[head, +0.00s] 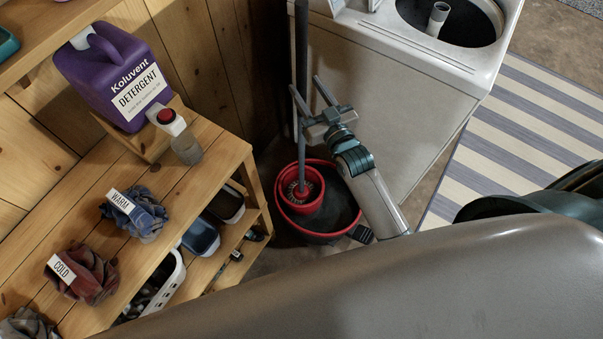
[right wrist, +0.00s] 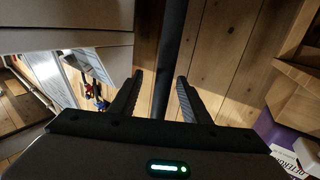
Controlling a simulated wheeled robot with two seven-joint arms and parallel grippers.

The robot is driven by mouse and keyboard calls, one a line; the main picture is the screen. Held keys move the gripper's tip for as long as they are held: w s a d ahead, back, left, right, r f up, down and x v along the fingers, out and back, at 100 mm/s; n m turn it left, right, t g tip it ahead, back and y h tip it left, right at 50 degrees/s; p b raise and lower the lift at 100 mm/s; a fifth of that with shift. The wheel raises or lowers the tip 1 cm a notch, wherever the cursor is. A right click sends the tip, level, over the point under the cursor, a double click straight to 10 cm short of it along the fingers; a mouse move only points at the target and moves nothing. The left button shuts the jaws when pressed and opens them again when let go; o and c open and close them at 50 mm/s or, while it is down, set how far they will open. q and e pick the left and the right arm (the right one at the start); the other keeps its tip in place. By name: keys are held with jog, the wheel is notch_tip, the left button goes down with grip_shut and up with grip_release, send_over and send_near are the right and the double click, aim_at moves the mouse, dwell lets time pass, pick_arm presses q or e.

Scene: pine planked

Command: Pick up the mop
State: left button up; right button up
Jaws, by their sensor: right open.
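The mop (head: 302,45) has a dark grey handle and stands nearly upright in the head view. Its lower end is in the red wringer basket of a dark bucket with a red rim (head: 310,236). My right gripper (head: 307,106) is at the handle, well above the bucket, with its fingers apart. In the right wrist view, the mop handle (right wrist: 170,50) runs between the two open fingers of the right gripper (right wrist: 160,88), with gaps visible beside it. The mop head is mostly hidden inside the basket. My left gripper is not in view.
A white washing machine (head: 400,90) with its top open stands right of the mop. A wooden shelf unit (head: 190,190) on the left bears a purple detergent jug (head: 110,70), cloth piles and shoes. A striped rug (head: 510,140) lies at right.

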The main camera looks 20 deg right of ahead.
jog(key=shift+w, duration=0.5)
jog(key=shift+w+a+r+p, duration=0.15)
jog(key=shift+w+a+p, duration=0.05)
jog(key=shift+w+p, duration=0.25)
jog(key=w, duration=0.2)
jog(key=w+a+p, duration=0.1)
jog(key=w, duration=0.1)
jog(key=shift+w+p, duration=0.1)
jog(key=shift+p, duration=0.2)
